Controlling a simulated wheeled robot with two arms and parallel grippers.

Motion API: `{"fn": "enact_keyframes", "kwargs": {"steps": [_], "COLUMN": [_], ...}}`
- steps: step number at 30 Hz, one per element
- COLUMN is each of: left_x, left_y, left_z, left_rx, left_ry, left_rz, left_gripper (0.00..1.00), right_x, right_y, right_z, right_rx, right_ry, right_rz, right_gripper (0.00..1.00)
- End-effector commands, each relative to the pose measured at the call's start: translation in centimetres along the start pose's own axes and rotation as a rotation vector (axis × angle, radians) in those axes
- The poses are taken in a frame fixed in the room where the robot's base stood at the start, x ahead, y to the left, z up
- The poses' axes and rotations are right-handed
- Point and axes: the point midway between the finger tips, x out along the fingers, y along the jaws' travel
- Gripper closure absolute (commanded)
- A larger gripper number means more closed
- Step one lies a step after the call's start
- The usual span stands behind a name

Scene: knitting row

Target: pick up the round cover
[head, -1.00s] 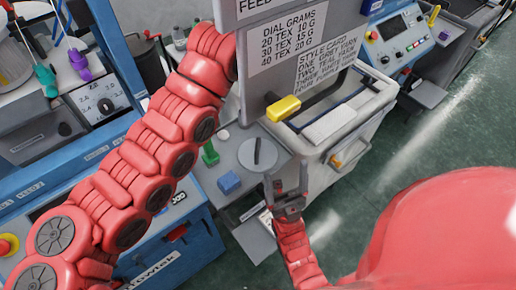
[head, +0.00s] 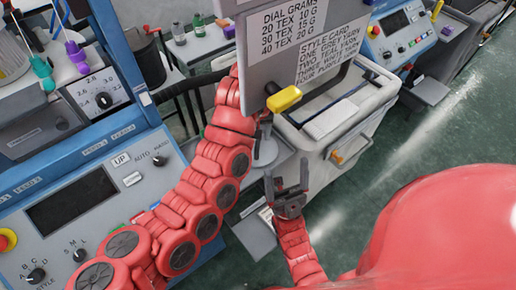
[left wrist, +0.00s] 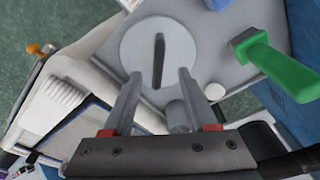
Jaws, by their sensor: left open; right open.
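The round cover (left wrist: 146,40) is a light grey disc with a dark narrow bar across its middle, lying on a grey surface in the left wrist view. In the head view the cover (head: 266,152) is partly hidden behind my left arm and the hanging card. My left gripper (left wrist: 158,76) is open; its two fingertips reach over the near edge of the disc, one to each side of the bar's near end, with nothing between them. I cannot tell whether they touch it. My right gripper (head: 287,178) is open and empty, in front of the cover's surface.
A hanging card panel (head: 300,45) with a yellow handle (head: 284,98) blocks part of the head view. A white bin (head: 345,125) stands to the right.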

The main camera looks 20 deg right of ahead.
Motion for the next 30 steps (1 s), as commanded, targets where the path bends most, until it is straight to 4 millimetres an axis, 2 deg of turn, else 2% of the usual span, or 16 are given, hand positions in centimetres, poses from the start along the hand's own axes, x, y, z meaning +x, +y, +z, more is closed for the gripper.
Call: {"fn": "enact_keyframes", "kwargs": {"steps": [5, 12, 15, 21, 30], "left_x": [0.8, 4.0, 5.1, 5.3, 5.2], "left_y": [0.2, 0.3, 0.3, 0.4, 0.4], "left_z": [-0.1, -0.5, -0.4, -0.5, -0.5], "left_rx": [0.002, 0.001, 0.001, 0.001, 0.0], "left_ry": [-0.002, -0.002, -0.003, 0.001, 0.001], "left_rz": [0.0, -0.001, 0.0, 0.002, 0.002], "left_gripper": [0.42, 0.42, 0.42, 0.44, 0.98], "right_x": [1.1, 3.3, 3.4, 3.2, 3.2], "right_y": [0.1, 0.2, 0.2, 0.2, 0.2], "right_z": [-0.2, -0.6, -0.6, -0.6, -0.6], "right_rx": [0.0, 0.0, 0.0, 0.0, 0.0], "right_ry": [0.0, 0.0, 0.0, 0.0, 0.0], "right_rz": [0.0, 0.0, 0.0, 0.0, 0.0], "right_gripper": [0.18, 0.18, 0.18, 0.18, 0.18]}}
